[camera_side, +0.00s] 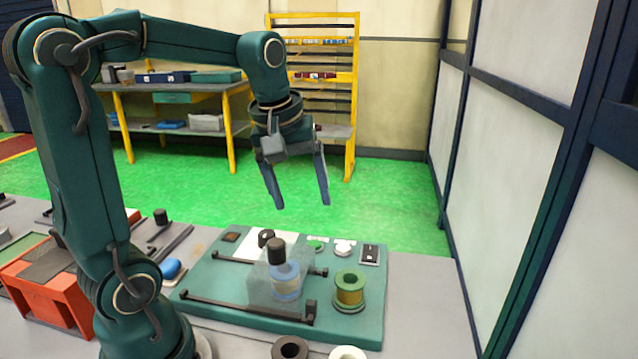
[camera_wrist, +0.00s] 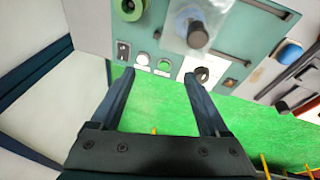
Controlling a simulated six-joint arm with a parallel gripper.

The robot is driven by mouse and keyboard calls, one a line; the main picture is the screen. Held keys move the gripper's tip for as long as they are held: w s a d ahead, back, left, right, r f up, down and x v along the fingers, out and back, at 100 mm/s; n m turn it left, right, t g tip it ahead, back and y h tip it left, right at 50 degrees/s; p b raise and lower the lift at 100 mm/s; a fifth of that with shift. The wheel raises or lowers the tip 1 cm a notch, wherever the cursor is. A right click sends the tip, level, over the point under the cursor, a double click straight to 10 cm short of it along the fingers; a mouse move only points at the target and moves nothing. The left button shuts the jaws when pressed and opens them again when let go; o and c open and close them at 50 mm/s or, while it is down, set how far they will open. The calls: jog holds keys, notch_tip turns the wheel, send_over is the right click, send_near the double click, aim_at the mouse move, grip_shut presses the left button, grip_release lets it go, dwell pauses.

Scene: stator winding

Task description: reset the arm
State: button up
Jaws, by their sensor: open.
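My gripper (camera_side: 300,200) hangs in the air above the far side of the work board, its fingers apart and nothing between them. In the wrist view my gripper (camera_wrist: 158,75) also shows open and empty, with green floor between its fingers. The green work board (camera_side: 220,285) lies on the grey table. On it stands a clear block (camera_side: 262,287) with a dark-capped part and a blue ring inside. A green spool with copper-coloured winding (camera_side: 349,290) stands at the board's right; it shows in the wrist view too (camera_wrist: 129,8).
Two dark rails (camera_side: 245,311) run along the board. Switches and buttons (camera_side: 344,247) sit at its far edge. An orange fixture (camera_side: 45,295) is at the left. A framed partition (camera_side: 520,150) stands at the right. The air around my gripper is clear.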

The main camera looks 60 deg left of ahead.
jog(key=s+d+f+m+t+h, duration=0.1)
jog(key=s+d+f+m+t, duration=0.1)
jog(key=s+d+m, duration=0.7)
jog(key=shift+s+d+f+m, duration=0.35)
jog(key=shift+s+f+m, duration=0.1)
jog(key=shift+m, duration=0.45)
